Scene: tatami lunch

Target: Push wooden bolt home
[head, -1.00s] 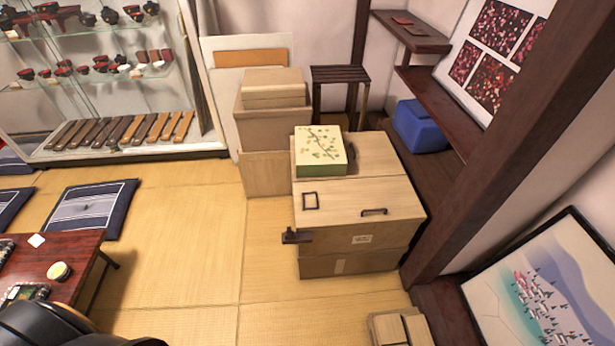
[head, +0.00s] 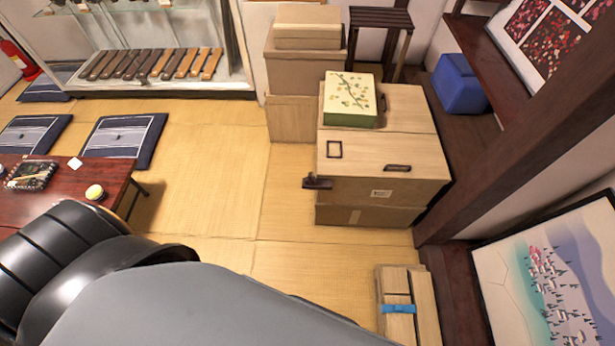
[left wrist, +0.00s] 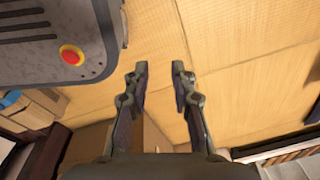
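A dark wooden bolt (head: 316,182) sticks out at the left front edge of a pale wooden chest (head: 420,165). The chest top carries a square frame-shaped fitting (head: 334,149) and a dark handle (head: 397,168). How far the bolt is in is too small to tell. My left gripper (left wrist: 158,75) is open and empty over the tatami in the left wrist view. A large arm link of mine covers the lower left of the head view, and the gripper itself is hidden there. My right gripper is in neither view.
A green and cream box (head: 350,98) stands on the chest's back part. A low red table (head: 60,200) is at left. Wooden blocks with a blue band (head: 398,309) lie at the front right. A dark post (head: 500,150) stands right of the chest. Tatami left of the chest is clear.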

